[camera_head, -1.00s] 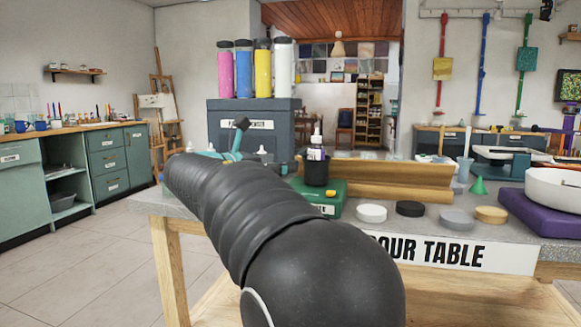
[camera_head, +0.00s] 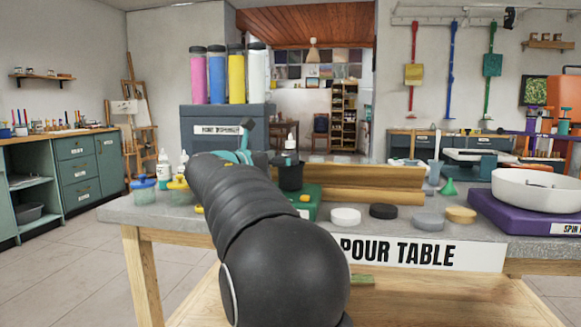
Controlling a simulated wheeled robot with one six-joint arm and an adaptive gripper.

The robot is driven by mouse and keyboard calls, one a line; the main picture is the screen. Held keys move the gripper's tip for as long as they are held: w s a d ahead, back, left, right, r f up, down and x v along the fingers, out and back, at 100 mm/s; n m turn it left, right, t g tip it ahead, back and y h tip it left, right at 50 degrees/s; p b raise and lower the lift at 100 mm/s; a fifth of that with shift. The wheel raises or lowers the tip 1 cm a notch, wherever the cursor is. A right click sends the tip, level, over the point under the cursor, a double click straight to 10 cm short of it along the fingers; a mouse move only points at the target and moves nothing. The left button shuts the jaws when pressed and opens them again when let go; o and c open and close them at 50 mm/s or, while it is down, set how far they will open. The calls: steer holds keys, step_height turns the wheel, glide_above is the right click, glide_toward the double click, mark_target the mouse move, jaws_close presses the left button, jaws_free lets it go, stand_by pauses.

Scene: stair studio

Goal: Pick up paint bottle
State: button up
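Several bottles could be the paint bottle; I cannot tell which. Pink (camera_head: 198,78), blue (camera_head: 216,78), yellow (camera_head: 236,78) and white (camera_head: 257,75) bottles stand upright on a grey dispenser box (camera_head: 222,126). A small bottle with a white nozzle (camera_head: 290,145) stands in a black holder (camera_head: 290,174) by a green box (camera_head: 306,201). White-nozzled bottles (camera_head: 164,168) stand at the table's left. My black arm reaches over the table. A teal piece with a black tip (camera_head: 247,136) shows past it, apparently my gripper (camera_head: 244,150). The arm mostly hides it; its opening and any contents are unclear.
The pour table (camera_head: 470,240) holds a wooden trough (camera_head: 385,177), a row of discs (camera_head: 383,211), a green funnel (camera_head: 448,187) and a white bowl on a purple base (camera_head: 520,214). Lidded jars (camera_head: 145,191) stand at its left end. Floor (camera_head: 60,275) is clear on the left.

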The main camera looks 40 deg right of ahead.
steer(key=d, duration=0.3)
steer(key=shift+w+d, duration=0.25)
steer(key=shift+d, duration=0.15)
steer(key=shift+c, duration=0.3)
steer(key=c, duration=1.3)
